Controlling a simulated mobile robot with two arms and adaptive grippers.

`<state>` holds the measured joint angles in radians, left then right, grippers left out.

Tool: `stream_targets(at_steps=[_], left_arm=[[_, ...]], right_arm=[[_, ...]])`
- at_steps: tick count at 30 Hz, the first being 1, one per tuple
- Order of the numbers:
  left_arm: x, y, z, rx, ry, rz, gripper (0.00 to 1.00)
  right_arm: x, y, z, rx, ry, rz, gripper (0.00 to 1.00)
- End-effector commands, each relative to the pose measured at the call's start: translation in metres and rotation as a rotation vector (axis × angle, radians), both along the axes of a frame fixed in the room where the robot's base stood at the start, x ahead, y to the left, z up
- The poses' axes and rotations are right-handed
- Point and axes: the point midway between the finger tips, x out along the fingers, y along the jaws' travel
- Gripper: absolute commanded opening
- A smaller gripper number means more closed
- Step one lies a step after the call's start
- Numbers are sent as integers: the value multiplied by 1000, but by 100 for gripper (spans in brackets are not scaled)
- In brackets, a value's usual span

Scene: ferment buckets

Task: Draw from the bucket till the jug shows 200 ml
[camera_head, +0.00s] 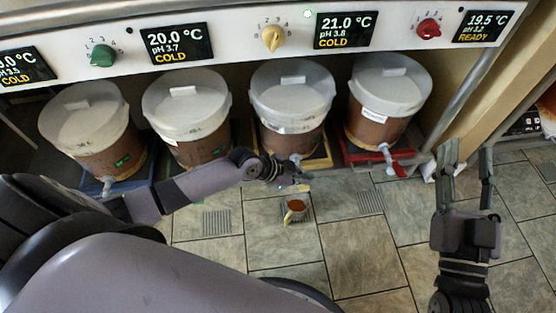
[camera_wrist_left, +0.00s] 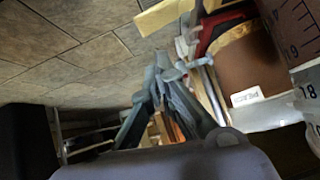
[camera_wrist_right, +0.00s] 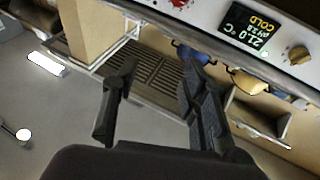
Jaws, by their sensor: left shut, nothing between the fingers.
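Several brown buckets with whitish lids stand in a row, one (camera_head: 291,100) on a yellow tray under the 21.0 °C display. A small jug (camera_head: 296,211) with a yellowish handle stands on the floor grate below that bucket's tap (camera_head: 296,158). It holds orange-brown liquid; its scale is too small to read. My left gripper (camera_head: 302,184) is shut and empty in front of the tap, above the jug; whether it touches the tap is unclear. It also shows in the left wrist view (camera_wrist_left: 160,78). My right gripper (camera_head: 466,148) is open and empty at the right.
The bucket on the red tray (camera_head: 383,100) has a red-handled tap, right of my left gripper. A panel with displays and knobs (camera_head: 273,38) runs above the buckets. A metal post (camera_head: 480,80) stands near my right gripper. The tiled floor (camera_head: 360,250) in front is mostly clear.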

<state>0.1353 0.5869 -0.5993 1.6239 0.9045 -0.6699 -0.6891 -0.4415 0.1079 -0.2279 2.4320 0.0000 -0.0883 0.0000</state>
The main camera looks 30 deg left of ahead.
Motion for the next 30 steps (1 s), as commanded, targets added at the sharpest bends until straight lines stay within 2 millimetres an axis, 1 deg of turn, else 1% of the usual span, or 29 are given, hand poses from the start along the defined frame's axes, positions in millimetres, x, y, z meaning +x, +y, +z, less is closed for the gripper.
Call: stream_targets(at_steps=[1, 3, 8, 12, 18, 21, 24, 30], left_arm=[[0, -1, 5, 0, 0, 0, 0], [-1, 0, 9, 1, 0, 1, 0], [-9, 17, 25, 3, 1, 0, 0], [-16, 31, 40, 4, 0, 0, 0], [-25, 49, 60, 3, -1, 0, 0], [-29, 56, 67, 2, 0, 0, 0], [-31, 61, 71, 2, 0, 1, 0], [-32, 63, 74, 0, -1, 1, 0]], right_arm=[[2, -1, -7, -14, 52, -3, 40], [5, -2, -21, -35, 130, -8, 40], [6, -7, -54, -81, 306, -18, 40], [1, -12, -84, -121, 462, -28, 40], [-13, -21, -119, -168, 656, -40, 40], [-20, -24, -132, -184, 726, -44, 40], [-25, -27, -140, -195, 772, -47, 40], [-28, -28, -146, -202, 803, -49, 40]])
